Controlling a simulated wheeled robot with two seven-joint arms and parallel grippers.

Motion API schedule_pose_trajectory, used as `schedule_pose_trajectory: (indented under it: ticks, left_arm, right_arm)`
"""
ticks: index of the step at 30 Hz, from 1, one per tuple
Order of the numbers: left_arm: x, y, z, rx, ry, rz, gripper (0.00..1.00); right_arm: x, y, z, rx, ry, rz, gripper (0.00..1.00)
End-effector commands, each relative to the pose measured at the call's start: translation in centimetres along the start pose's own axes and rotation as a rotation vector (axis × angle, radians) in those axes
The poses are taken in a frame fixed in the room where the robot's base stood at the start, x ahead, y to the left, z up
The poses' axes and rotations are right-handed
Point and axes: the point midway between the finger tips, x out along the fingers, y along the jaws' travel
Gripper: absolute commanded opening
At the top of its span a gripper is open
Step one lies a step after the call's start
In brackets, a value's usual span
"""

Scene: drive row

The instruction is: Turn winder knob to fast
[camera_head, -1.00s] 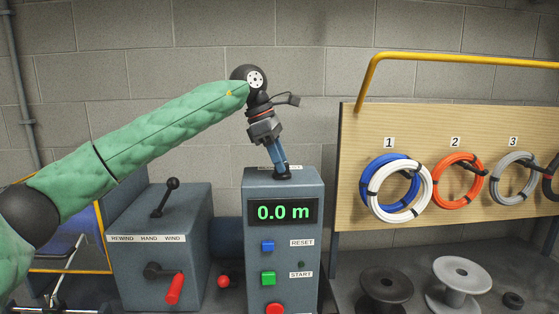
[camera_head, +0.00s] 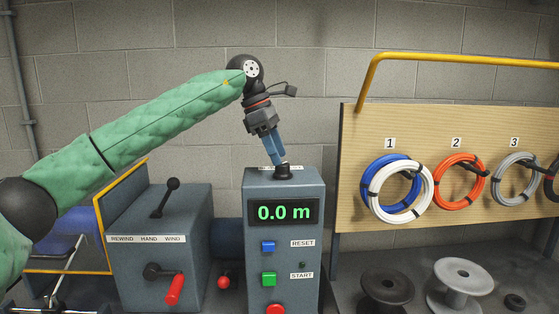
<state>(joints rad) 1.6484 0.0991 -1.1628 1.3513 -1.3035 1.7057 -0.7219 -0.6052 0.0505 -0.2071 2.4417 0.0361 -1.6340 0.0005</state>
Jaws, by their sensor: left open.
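The winder control post (camera_head: 252,240) stands in the middle, with a display reading 0.0 m (camera_head: 284,212). A small black knob (camera_head: 284,172) sits on its top face; the label behind it is mostly hidden and unreadable. My left gripper (camera_head: 281,161) points down from above, its blue fingers just over the knob, slightly left of its centre. The gripper is open; I cannot tell whether a fingertip touches the knob. My right gripper is out of view.
The grey box (camera_head: 160,265) at left has a black lever (camera_head: 166,197) and a red-handled crank (camera_head: 174,289). Blue (camera_head: 268,246), green (camera_head: 268,279) and red (camera_head: 275,309) buttons line the post's front. A pegboard with cable coils (camera_head: 460,177) and spools (camera_head: 460,283) stands right.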

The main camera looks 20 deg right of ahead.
Motion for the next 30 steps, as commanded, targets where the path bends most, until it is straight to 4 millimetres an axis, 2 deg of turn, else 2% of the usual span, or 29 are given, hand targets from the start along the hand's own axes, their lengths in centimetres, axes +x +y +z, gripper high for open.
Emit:
schedule_pose_trajectory:
  ticks: [6, 12, 26, 30]
  left_arm:
    - [-3.2, 0.0, -0.1, -0.001, 0.001, 0.001, 0.55]
    - [-5.0, 0.0, -0.1, -0.001, 0.000, 0.000, 0.55]
    - [-5.3, 0.0, -0.1, -0.019, 0.001, -0.001, 0.55]
    - [-5.4, 1.0, 1.0, -0.071, -0.058, 0.049, 0.55]
  right_arm:
    - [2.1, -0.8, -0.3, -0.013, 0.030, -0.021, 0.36]
    - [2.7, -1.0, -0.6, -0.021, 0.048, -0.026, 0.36]
    - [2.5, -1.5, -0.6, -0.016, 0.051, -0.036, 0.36]
    - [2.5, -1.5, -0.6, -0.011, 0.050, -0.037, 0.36]
